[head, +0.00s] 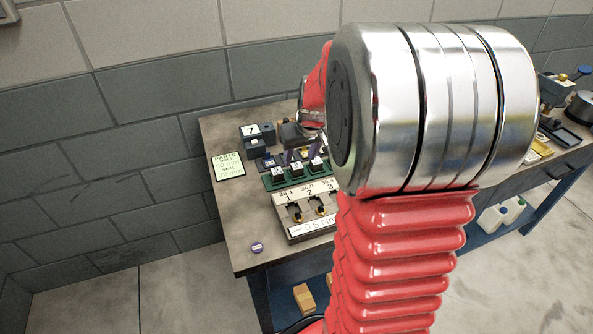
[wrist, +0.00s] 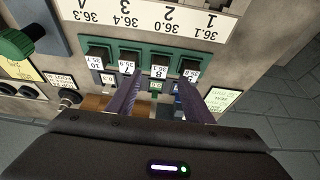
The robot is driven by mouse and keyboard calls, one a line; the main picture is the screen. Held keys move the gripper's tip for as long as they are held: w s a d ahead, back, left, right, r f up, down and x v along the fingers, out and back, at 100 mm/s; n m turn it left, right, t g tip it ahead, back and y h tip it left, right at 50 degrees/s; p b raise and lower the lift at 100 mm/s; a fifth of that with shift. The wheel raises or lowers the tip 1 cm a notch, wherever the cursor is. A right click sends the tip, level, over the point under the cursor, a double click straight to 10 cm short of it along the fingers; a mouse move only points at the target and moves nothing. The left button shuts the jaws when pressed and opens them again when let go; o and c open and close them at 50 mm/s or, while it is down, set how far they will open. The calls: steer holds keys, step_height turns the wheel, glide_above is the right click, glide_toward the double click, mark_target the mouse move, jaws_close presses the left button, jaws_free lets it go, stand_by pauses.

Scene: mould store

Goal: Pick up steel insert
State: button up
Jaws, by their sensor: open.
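I cannot tell for certain which part is the steel insert. Dark blocks with white number labels stand in a green rack (head: 268,183), and the same rack shows upside down in the wrist view (wrist: 145,48). One labelled block (wrist: 158,70) appears between and just beyond my gripper's two purple fingers. My gripper (wrist: 158,84) is open, with nothing visible between its fingers. In the head view it shows only partly behind my arm, over the back of the rack. My arm hides the right part of the rack.
A numbered, slotted tray (head: 299,231) lies in front of the rack on the bench (head: 232,232). A dark block labelled 7 (head: 250,131) and a green note (head: 228,167) are at the left. A green knob (wrist: 20,40) stands beside the rack. The bench's front left is mostly clear.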

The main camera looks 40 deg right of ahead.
mark_target(297, 165)
steer(key=shift+x, duration=2.6)
steer(key=shift+w+d, duration=0.1)
steer(key=shift+c, duration=0.4)
steer(key=shift+r, duration=0.1)
jaws_close()
